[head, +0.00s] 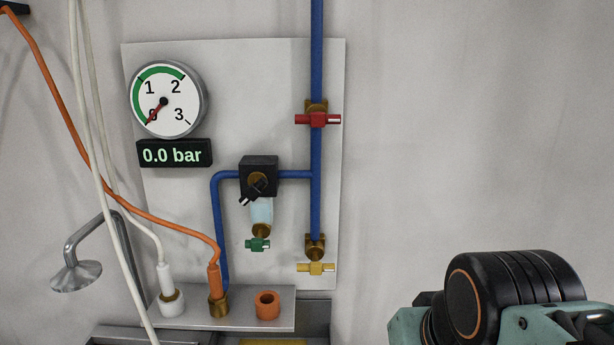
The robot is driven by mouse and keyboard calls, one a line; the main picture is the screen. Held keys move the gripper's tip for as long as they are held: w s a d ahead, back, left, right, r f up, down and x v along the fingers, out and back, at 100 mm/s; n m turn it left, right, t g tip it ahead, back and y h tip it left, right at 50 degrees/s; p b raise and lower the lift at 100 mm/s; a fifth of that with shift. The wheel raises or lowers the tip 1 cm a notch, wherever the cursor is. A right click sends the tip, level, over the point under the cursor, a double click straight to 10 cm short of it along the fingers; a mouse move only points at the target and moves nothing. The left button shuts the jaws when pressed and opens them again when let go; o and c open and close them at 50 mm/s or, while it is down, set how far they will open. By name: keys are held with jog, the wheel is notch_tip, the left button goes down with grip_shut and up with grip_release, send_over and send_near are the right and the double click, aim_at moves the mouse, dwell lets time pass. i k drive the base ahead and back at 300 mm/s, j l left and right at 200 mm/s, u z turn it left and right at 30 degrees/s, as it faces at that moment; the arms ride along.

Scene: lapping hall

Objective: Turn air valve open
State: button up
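A vertical blue pipe (317,60) runs down a pale wall panel. A valve with a red handle (318,119) sits on it; the handle lies crosswise to the pipe. A yellow handle (316,268) lies crosswise at the pipe's lower end, and a small green handle (258,244) sits under the clear bowl (262,212). No label shows which one is the air valve. The round gauge (164,100) has its red needle at 0, and the display (174,154) reads 0.0 bar. Part of my arm shows at lower right, apart from the valves; my gripper is out of view.
A black block (259,177) with a dark knob joins the blue branch pipe. An orange hose (130,208) and white hoses hang at left, ending at a grey shelf (240,322) with an orange socket (267,305). A metal shower-like head (76,275) juts out at left. The wall right of the panel is bare.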

aim_at(316, 119)
jog(key=l+u, duration=0.2)
jog(key=l, duration=0.3)
jog(key=i+l+u, duration=0.45)
jog(key=l, duration=0.15)
jog(key=k, duration=0.1)
